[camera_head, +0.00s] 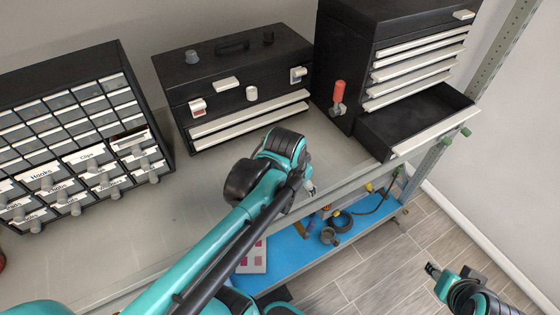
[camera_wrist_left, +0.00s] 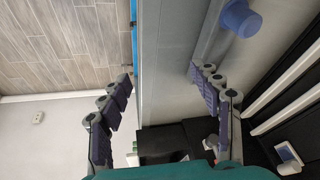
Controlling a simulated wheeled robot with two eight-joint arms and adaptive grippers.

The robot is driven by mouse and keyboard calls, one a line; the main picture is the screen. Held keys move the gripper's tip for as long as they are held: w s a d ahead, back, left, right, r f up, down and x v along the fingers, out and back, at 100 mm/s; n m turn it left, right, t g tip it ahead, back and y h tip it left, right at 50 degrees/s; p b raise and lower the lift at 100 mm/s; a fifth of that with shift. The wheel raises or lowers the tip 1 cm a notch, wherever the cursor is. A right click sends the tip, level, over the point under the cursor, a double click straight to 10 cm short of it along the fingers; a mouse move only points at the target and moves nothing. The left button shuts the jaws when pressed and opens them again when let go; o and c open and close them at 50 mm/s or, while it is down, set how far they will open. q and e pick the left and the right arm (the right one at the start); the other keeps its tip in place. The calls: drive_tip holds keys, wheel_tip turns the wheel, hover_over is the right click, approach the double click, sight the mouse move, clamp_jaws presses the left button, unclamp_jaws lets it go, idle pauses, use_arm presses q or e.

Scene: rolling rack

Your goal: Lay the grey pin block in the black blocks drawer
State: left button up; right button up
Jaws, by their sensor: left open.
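My left gripper (camera_head: 308,188) hangs over the shelf's front part, before the black toolbox, mostly hidden by its own wrist. In the left wrist view its two fingers (camera_wrist_left: 165,98) are wide apart with nothing between them. A blue-grey round piece (camera_wrist_left: 240,18) stands on the shelf near the top of that view, apart from the fingers; I cannot tell whether it is the pin block. The black chest's lowest drawer (camera_head: 402,125) is pulled out and looks empty; I can read no blocks label on it. My right gripper (camera_head: 438,275) is at the lower right, over the floor.
A black toolbox (camera_head: 222,100) with white handles stands at the back; a small grey cylinder (camera_head: 192,57) is on its lid. A labelled drawer cabinet (camera_head: 65,95) is at left. A red-handled tool (camera_head: 339,92) is on the chest's side. The shelf (camera_head: 190,190) is clear in front.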

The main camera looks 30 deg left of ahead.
use_arm(q)
drive_tip(key=w+a+m+g+p, duration=0.1)
drive_tip(key=w+a+p, duration=0.1)
drive_tip(key=a+p, duration=0.1)
drive_tip(key=w+a+r+m+g+p, duration=0.1)
drive_tip(key=a+p, duration=0.1)
drive_tip(key=p, duration=0.1)
drive_tip(key=w+a+r+m+g+p, duration=0.1)
drive_tip(key=w+a+g+p, duration=0.1)
drive_tip(key=a+p, duration=0.1)
drive_tip(key=shift+w+a+r+h, duration=0.1)
drive_tip(key=shift+w+a+h, duration=0.2)
drive_tip(key=shift+a, duration=0.05)
drive_tip(key=shift+a+f, duration=0.15)
drive_tip(key=shift+f, duration=0.05)
drive_tip(key=f, duration=0.4)
drive_tip(key=f+b, duration=0.1)
drive_tip(key=f, duration=0.3)
drive_tip(key=shift+a, duration=0.2)
drive_tip(key=shift+s+r, duration=0.1)
clamp_jaws()
use_arm(e)
wheel_tip(320, 180, up, 10)
drive_tip(key=shift+f, duration=0.2)
use_arm(q)
drive_tip(key=shift+r, duration=0.15)
